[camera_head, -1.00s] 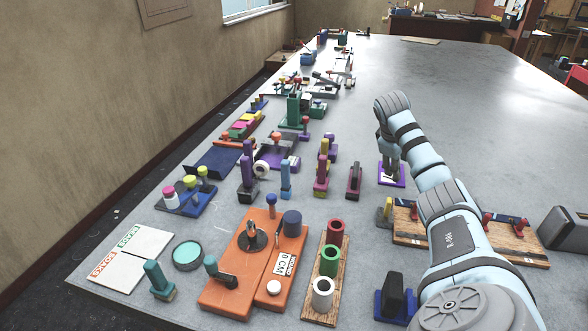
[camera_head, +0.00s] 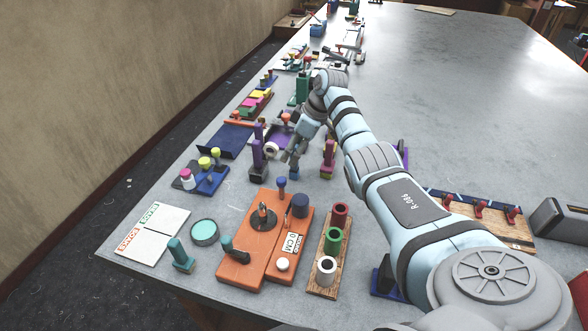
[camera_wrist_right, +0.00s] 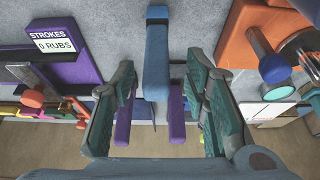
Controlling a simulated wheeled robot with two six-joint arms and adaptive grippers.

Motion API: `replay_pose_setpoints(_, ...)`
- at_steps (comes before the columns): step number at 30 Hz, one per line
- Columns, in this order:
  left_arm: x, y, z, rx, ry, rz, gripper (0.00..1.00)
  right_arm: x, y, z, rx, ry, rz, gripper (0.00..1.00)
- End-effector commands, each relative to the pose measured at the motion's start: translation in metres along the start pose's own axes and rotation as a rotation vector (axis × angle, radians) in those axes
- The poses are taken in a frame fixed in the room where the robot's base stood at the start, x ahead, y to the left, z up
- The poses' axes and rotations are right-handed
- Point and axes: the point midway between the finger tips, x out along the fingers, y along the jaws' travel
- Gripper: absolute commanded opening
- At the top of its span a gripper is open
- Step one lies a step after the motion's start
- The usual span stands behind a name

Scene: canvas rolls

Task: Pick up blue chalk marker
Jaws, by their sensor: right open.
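The blue chalk marker (camera_head: 293,173) is a slim upright blue block on the table, left of the middle in the head view. My right gripper (camera_head: 293,155) is over it and hides its upper part. In the right wrist view the blue marker (camera_wrist_right: 156,62) lies between the two spread green-padded fingers of the right gripper (camera_wrist_right: 160,88). The gripper is open, with a gap showing on each side of the marker. My left gripper is not in view.
An orange board (camera_head: 257,245) with knobs lies in front. A rack with coloured rolls (camera_head: 334,241) stands beside it. The table's right half is mostly clear.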

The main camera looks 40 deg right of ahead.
Motion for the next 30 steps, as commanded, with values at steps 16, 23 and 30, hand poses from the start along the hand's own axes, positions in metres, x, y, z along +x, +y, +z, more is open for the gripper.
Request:
replay_pose_setpoints(16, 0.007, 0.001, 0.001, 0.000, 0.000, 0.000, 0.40, 0.030, 0.003, -0.001, 0.001, -0.001, 0.002, 0.18)
replay_pose_setpoints(23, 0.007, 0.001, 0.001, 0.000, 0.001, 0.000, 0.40, 0.030, 0.003, -0.001, 0.001, 0.000, 0.002, 0.00)
replay_pose_setpoints(30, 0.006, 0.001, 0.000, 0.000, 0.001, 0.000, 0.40, 0.026, 0.003, -0.003, 0.001, 0.000, 0.003, 0.00)
